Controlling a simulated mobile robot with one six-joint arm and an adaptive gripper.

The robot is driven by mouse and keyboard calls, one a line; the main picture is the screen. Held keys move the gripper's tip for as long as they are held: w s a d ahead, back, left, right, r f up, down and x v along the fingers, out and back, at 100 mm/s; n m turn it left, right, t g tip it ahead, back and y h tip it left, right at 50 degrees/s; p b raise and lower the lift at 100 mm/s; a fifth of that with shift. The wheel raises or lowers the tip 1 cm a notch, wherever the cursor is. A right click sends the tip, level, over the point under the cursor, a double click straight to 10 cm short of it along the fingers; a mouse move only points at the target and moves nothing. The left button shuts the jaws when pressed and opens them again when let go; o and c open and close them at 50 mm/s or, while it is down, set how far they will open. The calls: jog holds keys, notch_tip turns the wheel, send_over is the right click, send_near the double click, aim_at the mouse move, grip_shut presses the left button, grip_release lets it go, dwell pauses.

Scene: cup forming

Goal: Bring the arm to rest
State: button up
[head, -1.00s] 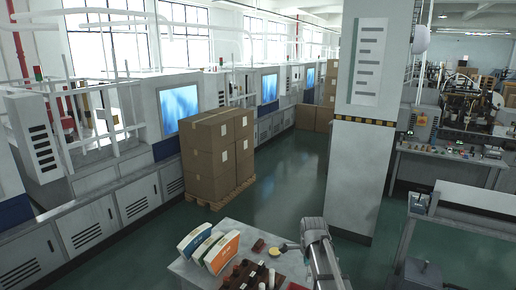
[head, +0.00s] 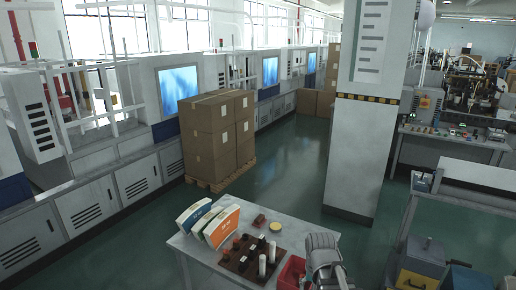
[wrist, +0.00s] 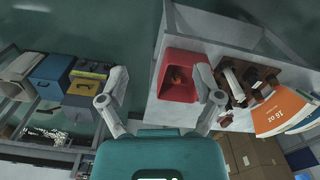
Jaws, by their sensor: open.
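My gripper (wrist: 160,88) is open and empty in the wrist view, its two fingers spread wide. The dark floor and the edge of a light grey table (wrist: 157,108) show between and beyond the fingers. The right finger overlaps the view of a red bin (wrist: 174,92), which has a reddish-brown piece inside. In the head view my arm's end (head: 323,250) is at the table's right front, beside the red bin (head: 290,272); the fingers cannot be made out there.
On the table are upright orange and green-edged boxes (head: 222,226), a dark tray (head: 236,262) with brown and white cylinders, and a yellow disc (head: 276,226). A pillar (head: 355,150) stands behind.

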jog(key=s+f+n, duration=0.1)
jog(key=s+n+b, duration=0.1)
jog(key=n, duration=0.1)
jog(key=shift+s+f, duration=0.2)
jog(key=shift+f, duration=0.15)
